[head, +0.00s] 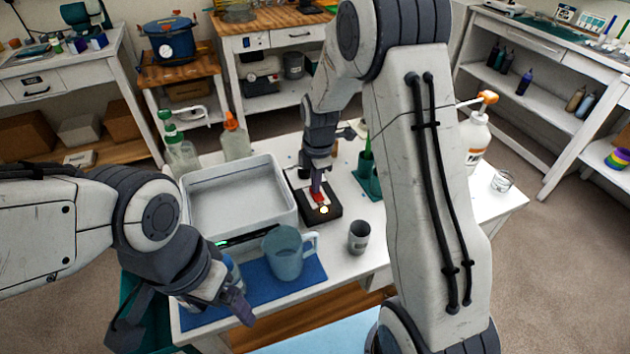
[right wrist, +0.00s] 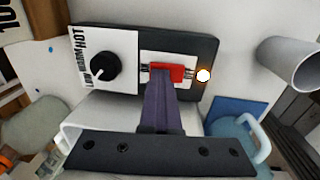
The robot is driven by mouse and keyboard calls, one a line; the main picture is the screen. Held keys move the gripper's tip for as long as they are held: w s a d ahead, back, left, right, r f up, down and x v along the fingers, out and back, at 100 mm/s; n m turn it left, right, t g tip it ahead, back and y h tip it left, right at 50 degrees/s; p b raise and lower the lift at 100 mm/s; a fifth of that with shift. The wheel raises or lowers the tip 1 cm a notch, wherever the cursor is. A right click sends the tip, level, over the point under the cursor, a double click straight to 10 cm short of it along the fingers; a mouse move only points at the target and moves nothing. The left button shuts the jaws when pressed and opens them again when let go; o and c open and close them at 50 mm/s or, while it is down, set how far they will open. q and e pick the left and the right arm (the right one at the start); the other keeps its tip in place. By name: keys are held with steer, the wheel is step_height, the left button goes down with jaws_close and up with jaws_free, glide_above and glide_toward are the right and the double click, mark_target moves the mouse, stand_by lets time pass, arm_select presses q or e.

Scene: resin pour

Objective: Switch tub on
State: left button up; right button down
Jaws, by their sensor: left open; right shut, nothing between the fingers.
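The tub (head: 187,205) is a pale, empty rectangular basin on the white table. Its black control box (head: 332,212) sits against its right side. In the right wrist view the box (right wrist: 205,48) shows a red rocker switch (right wrist: 168,73), a black dial (right wrist: 104,65) marked LOW, WARM, HOT, and a glowing lamp (right wrist: 203,75). The lamp also glows in the head view (head: 323,210). My right gripper (head: 317,188) is shut and empty, its tips at the red switch and partly covering it. My left gripper (head: 241,306) is open, low over the table's front edge.
A blue-grey jug (head: 284,255) stands on a blue mat (head: 312,272) in front of the tub. A small grey cup (head: 359,238) stands right of it. Bottles (head: 236,138) stand behind the tub. A green holder (head: 368,182) is right of the box.

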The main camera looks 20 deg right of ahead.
mark_target(318, 196)
steer(key=shift+s+r, duration=0.1)
steer(key=shift+s, duration=0.45)
steer(key=shift+r+p, duration=0.55)
steer(key=shift+p, duration=0.05)
steer(key=r+p, duration=0.3)
steer(key=r, duration=0.1)
steer(key=shift+s, duration=0.25)
step_height(318, 196, up, 9)
steer(key=s+b, duration=0.1)
steer(key=shift+s, duration=0.2)
steer(key=shift+f, duration=0.1)
